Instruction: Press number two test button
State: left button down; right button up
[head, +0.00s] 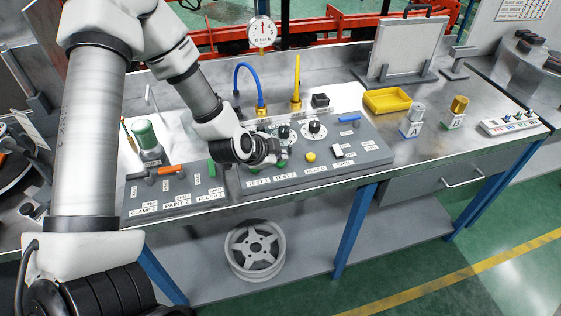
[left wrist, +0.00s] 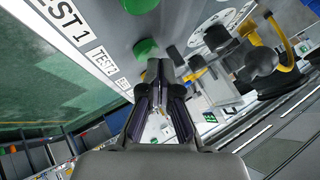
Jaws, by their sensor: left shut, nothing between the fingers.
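The grey control panel (head: 330,165) lies on the bench with TEST 1 (head: 258,182) and TEST 2 (head: 285,176) labels along its front edge. In the left wrist view, a green button (left wrist: 146,48) sits beside the TEST 2 label (left wrist: 102,60). Another green button (left wrist: 138,5) is beside the TEST 1 label (left wrist: 70,22), cut by the top edge. My left gripper (head: 281,158) is shut and empty over the TEST buttons and hides most of that area in the head view. Its fingertips (left wrist: 160,70) appear close to the TEST 2 button; contact cannot be told. My right gripper is not in view.
Black knobs (head: 315,127) stand behind the gripper, and a yellow button (head: 310,157) is to its right. A blue hose (head: 245,75) and yellow post (head: 297,78) rise behind. A second panel (head: 172,190) with levers is at left. A yellow tray (head: 387,101) is at right.

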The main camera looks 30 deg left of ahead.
pick_arm(q)
jog(key=shift+f, duration=0.45)
dwell(0.6)
jog(key=shift+r, duration=0.15)
jog(key=shift+r+p, duration=0.75)
jog(key=shift+p, duration=0.05)
notch_tip(320, 180, up, 5)
jog(key=p, duration=0.5)
jog(key=shift+r+p, duration=0.1)
jog(key=shift+p, duration=0.2)
